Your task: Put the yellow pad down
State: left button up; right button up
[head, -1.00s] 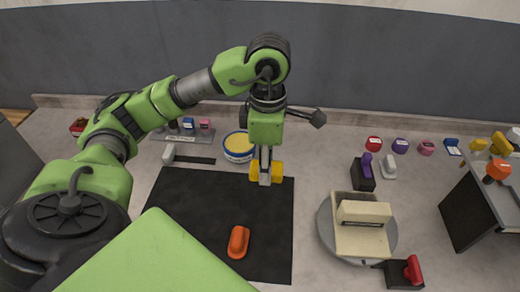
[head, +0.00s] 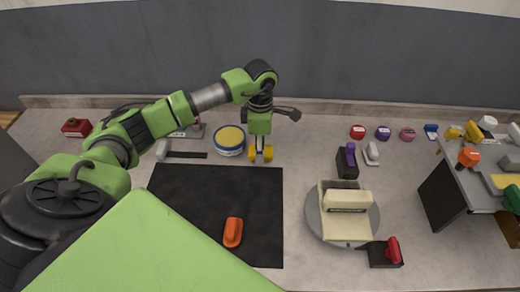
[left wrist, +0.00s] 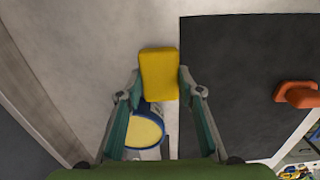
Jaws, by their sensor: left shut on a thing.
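The yellow pad (head: 267,154) is a small block held between the fingers of my left gripper (head: 260,152). In the left wrist view the pad (left wrist: 159,75) sits between the two fingertips of the left gripper (left wrist: 160,84), which are shut on its sides. In the head view the pad is close to the back edge of the black mat (head: 200,190), beside the round tin; I cannot tell whether it touches the table. My right gripper is not in view.
A blue-rimmed round tin with a yellow top (head: 229,140) stands just left of the gripper. An orange block (head: 233,232) lies on the mat. A turntable (head: 313,212) with a cream device (head: 345,230) is at right. Bare table lies between gripper and turntable.

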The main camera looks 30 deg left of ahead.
pick_arm(q)
jog(key=shift+f, duration=0.9)
jog(key=o, duration=1)
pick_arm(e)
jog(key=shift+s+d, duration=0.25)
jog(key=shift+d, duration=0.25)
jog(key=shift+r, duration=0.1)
pick_arm(q)
jog(key=shift+r, duration=0.35)
jog(key=shift+r+b, duration=1.3)
jog(key=shift+r, duration=4.55)
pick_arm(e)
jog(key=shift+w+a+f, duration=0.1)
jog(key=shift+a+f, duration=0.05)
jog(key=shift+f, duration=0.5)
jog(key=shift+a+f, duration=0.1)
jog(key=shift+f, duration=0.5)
